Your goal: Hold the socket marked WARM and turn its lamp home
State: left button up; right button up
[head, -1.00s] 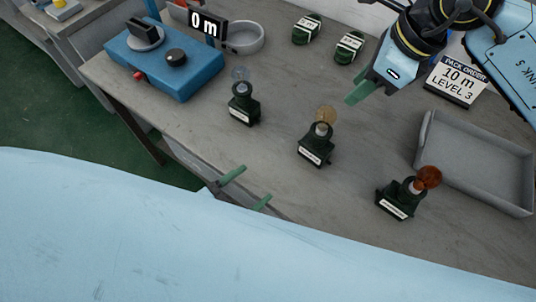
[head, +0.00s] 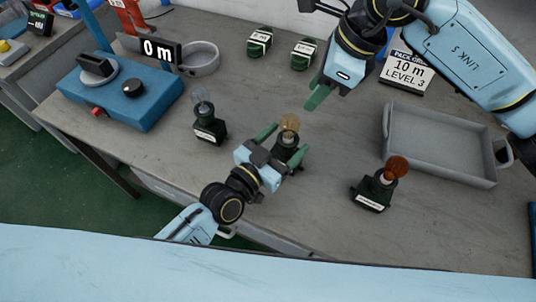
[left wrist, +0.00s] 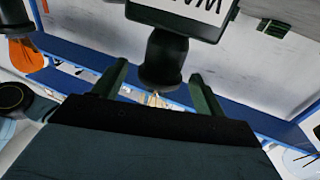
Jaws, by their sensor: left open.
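The middle socket (head: 287,153) is dark, with an amber lamp (head: 290,124) upright in its top. My left gripper (head: 282,147) is open with one green finger on each side of this socket; contact is not clear. In the left wrist view the socket (left wrist: 165,58) sits between the spread fingers (left wrist: 159,72), and its label (left wrist: 185,12) is cut off by the top edge, so I cannot read it fully. A socket with a clear lamp (head: 209,126) stands to the left, one with a red-orange lamp (head: 373,190) to the right. My right gripper (head: 316,92) hangs behind, its opening unclear.
A blue tester (head: 140,107) with knobs and a "0 m" display (head: 161,51) stands at left. A grey dish (head: 201,60), two green wrapped items (head: 260,42) (head: 303,54) and a "10 m LEVEL 3" sign (head: 406,73) are at the back. A grey tray (head: 440,172) is at right.

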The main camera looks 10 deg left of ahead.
aim_at(293, 134)
pick_arm(q)
jog(key=shift+x, duration=1.6)
